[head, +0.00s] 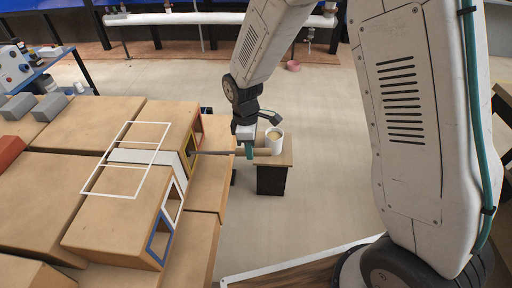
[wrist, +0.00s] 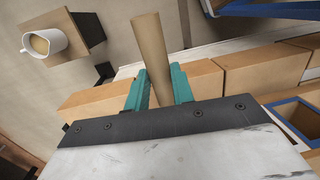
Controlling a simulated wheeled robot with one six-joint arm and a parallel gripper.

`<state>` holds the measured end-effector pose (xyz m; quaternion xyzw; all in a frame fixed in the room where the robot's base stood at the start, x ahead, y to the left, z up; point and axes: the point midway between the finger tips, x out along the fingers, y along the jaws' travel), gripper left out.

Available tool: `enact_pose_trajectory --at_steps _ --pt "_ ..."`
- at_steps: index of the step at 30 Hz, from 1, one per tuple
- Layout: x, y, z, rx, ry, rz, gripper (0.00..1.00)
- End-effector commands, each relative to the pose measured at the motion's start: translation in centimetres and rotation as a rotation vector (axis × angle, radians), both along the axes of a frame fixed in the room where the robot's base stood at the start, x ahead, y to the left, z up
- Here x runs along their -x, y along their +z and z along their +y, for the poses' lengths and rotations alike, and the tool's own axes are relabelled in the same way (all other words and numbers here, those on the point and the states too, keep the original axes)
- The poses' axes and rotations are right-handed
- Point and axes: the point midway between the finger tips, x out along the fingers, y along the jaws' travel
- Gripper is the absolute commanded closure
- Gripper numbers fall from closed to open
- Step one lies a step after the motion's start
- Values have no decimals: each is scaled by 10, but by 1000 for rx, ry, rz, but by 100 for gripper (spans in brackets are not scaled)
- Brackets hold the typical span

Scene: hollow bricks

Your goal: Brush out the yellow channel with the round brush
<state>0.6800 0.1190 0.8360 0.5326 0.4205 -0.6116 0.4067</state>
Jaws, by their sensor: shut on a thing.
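The yellow-framed channel (head: 186,160) opens in the right-hand face of the brick stack in the head view. My gripper (head: 249,150) is to the right of that opening, its teal fingers closed around the brush's tan handle (head: 263,152). The brush's thin shaft (head: 217,153) runs level from the fingers left to the yellow opening. The bristle end is not visible, and I cannot tell how deep it sits. In the wrist view, the handle (wrist: 150,45) sticks out between the teal fingers (wrist: 158,88).
A white mug (head: 274,140) stands on a small dark stand (head: 272,180) just behind the handle. White-framed (head: 173,198) and blue-framed (head: 160,240) openings are close to the yellow one. A thin white outline frame (head: 125,168) shows over the bricks. Floor is open beyond the stand.

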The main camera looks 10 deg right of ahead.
Motion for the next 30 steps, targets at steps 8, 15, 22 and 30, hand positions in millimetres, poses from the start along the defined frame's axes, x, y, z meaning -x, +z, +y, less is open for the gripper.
enact_pose_trajectory --at_steps 8,15,22,30 --pt "-7 0 19 -1 2 -1 94" --pt "-10 0 28 -1 0 -1 94" --pt "-10 0 28 -1 0 -1 94" --pt "-7 1 18 -1 -1 -1 94"
